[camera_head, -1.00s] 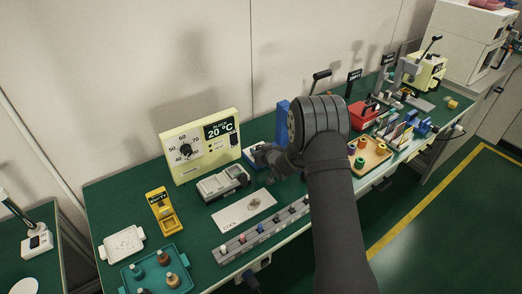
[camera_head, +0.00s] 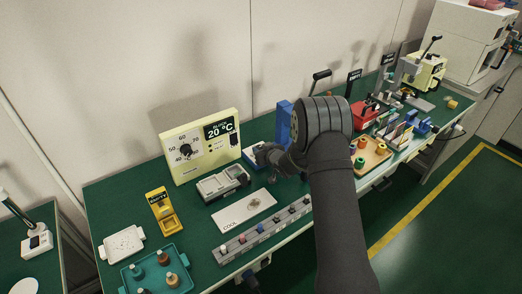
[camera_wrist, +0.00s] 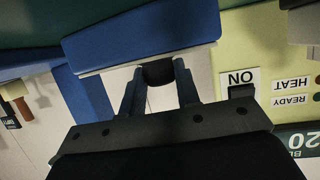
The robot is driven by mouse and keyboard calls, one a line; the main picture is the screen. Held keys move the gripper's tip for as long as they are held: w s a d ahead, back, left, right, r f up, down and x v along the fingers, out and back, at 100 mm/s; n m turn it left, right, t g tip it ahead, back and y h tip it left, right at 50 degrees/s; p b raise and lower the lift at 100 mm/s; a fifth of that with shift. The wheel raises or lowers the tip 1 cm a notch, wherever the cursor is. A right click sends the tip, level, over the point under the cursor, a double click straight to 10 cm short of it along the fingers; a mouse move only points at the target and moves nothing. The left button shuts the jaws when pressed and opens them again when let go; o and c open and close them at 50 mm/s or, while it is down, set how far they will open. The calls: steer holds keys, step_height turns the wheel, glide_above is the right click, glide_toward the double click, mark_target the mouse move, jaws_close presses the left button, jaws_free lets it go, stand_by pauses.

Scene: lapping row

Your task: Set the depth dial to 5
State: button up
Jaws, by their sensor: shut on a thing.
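A low blue unit (camera_head: 250,163) with a pale face stands right of the yellow heater box. In the wrist view the blue unit (camera_wrist: 145,32) is close in front of my gripper, with a dark round knob (camera_wrist: 158,74) on its pale face. My gripper (camera_head: 263,154) reaches it from the right. In the wrist view the two fingers of my gripper (camera_wrist: 160,84) are shut on the sides of the knob. The scale and pointer around the knob are not readable, so its setting cannot be told.
The yellow heater box (camera_head: 177,164) has its own dial and a 20 °C display. A grey device (camera_head: 222,184), a COOL plate (camera_head: 244,211) and a grey strip with several pegs (camera_head: 262,230) lie in front. A tall blue block (camera_head: 284,122) stands behind my wrist.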

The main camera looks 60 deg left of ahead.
steer(key=shift+w+n+g, duration=0.2)
steer(key=shift+n+g, duration=0.9)
steer(key=shift+g, duration=0.15)
steer(key=shift+w+n+g, duration=0.2)
steer(key=shift+n+g, duration=0.9)
steer(key=shift+g, duration=0.15)
steer(key=shift+n+g+h, duration=0.6)
steer(key=shift+n+g, duration=0.6)
steer(key=shift+g, duration=0.2)
steer(key=shift+a, duration=0.1)
steer(key=o, duration=1)
steer(key=shift+c, duration=0.2)
steer(key=shift+t, duration=0.3)
